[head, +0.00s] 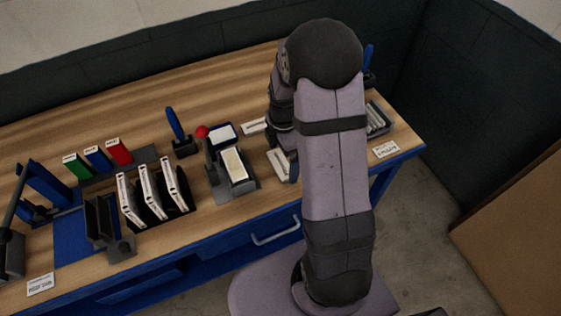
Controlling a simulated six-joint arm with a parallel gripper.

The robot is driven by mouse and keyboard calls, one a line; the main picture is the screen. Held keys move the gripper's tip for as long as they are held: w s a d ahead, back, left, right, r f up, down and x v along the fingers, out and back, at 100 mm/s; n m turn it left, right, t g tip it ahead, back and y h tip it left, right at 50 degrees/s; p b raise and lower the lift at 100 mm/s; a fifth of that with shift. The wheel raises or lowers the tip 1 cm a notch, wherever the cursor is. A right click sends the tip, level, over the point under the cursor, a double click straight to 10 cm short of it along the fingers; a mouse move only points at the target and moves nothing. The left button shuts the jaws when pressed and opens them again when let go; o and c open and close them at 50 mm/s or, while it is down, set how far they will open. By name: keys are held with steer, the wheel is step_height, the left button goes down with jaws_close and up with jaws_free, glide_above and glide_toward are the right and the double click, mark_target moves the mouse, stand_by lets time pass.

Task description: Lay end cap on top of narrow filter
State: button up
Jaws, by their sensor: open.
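My gripper (291,170) points down at the middle of the bench, largely hidden by my arm; its jaws are open. A flat pale piece (278,163) lies on the wood just left of it, partly covered, and I cannot tell whether they touch. Another flat pale piece (254,126) lies behind. A cream, filter-like block (234,164) lies in a grey fixture (249,185) to the left. Several slim pale pieces (377,119) stand in a grey tray (388,130) at the right. I cannot tell which piece is the end cap or the narrow filter.
Three slim white-and-black cases (152,192) stand in a black rack. Green (77,166), blue (98,158) and red (119,151) boxes stand behind. A red-knobbed lever (202,132) and a blue-handled tool (175,124) rise near the fixture. Bare wood (225,92) lies at the back.

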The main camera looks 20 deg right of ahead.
steer(key=shift+f, duration=0.35)
steer(key=c, duration=0.9)
